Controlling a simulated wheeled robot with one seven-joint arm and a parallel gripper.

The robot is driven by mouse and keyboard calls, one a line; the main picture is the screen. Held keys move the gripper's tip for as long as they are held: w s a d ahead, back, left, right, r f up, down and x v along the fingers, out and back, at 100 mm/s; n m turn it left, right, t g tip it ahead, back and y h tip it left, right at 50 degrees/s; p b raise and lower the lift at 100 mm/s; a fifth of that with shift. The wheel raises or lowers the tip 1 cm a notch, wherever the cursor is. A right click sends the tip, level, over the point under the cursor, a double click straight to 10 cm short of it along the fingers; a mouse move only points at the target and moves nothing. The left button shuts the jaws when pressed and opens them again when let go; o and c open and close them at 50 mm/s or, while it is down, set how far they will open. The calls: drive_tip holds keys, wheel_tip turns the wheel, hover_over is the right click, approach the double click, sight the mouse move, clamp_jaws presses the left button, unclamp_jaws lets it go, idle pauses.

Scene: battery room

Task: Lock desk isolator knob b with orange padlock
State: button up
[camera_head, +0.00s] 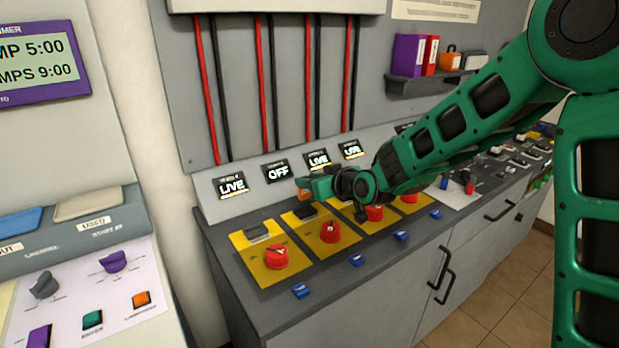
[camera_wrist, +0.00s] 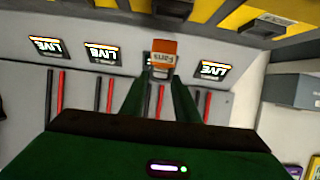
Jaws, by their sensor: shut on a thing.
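My gripper (camera_head: 308,186) is shut on an orange padlock (camera_wrist: 163,52), which shows between my fingertips in the wrist view; only a small orange part shows in the head view. Isolator knob b (camera_head: 330,232) is a red knob on the second yellow plate (camera_head: 312,246) from the left of the desk. My gripper is above and behind this knob, near the sloped display panel, with the padlock apart from the knob. The display (camera_head: 278,171) behind that plate reads OFF. A dark part at the plate's back end is partly covered by my gripper.
Knob a (camera_head: 276,256) stands to the left, its display (camera_head: 231,185) reading LIVE. More red knobs (camera_head: 375,212) stand to the right, partly behind my arm. Blue clips (camera_head: 301,290) line the desk's front edge. A shelf (camera_head: 405,86) on the wall holds binders and an orange item (camera_head: 450,60).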

sight(306, 196)
drive_tip(key=shift+f, duration=2.05)
drive_tip(key=shift+s, duration=0.15)
drive_tip(key=shift+f, duration=0.55)
drive_tip(key=o, duration=0.8)
drive_tip(key=shift+v, duration=5.55)
